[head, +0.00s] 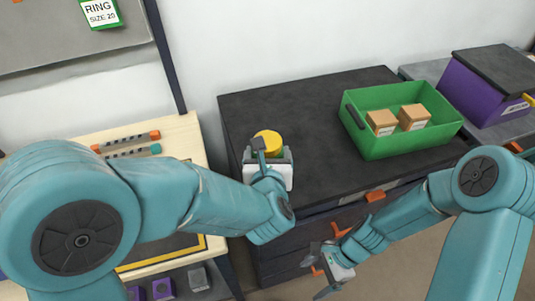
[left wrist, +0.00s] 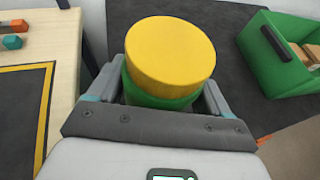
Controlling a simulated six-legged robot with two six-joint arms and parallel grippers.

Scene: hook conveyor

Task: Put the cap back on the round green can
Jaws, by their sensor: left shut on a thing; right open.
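The round green can (left wrist: 160,96) stands between the fingers of my left gripper (left wrist: 163,100), which is shut on its side. A yellow round cap (left wrist: 170,50) covers the top of the can in the left wrist view; I cannot tell if it is fully seated. In the head view the yellow cap (head: 268,140) shows just beyond my left gripper (head: 268,157), over the left part of the dark cabinet top, and the can's green body is mostly hidden. My right gripper (head: 324,268) is open and empty, low in front of the cabinet.
A green bin (head: 400,141) with two cardboard boxes (head: 396,119) stands right of the can on the dark cabinet top (head: 315,105). A purple crate (head: 480,93) with a dark lid is farther right. A wooden bench (head: 177,135) with tools is at left. The cabinet top between can and bin is clear.

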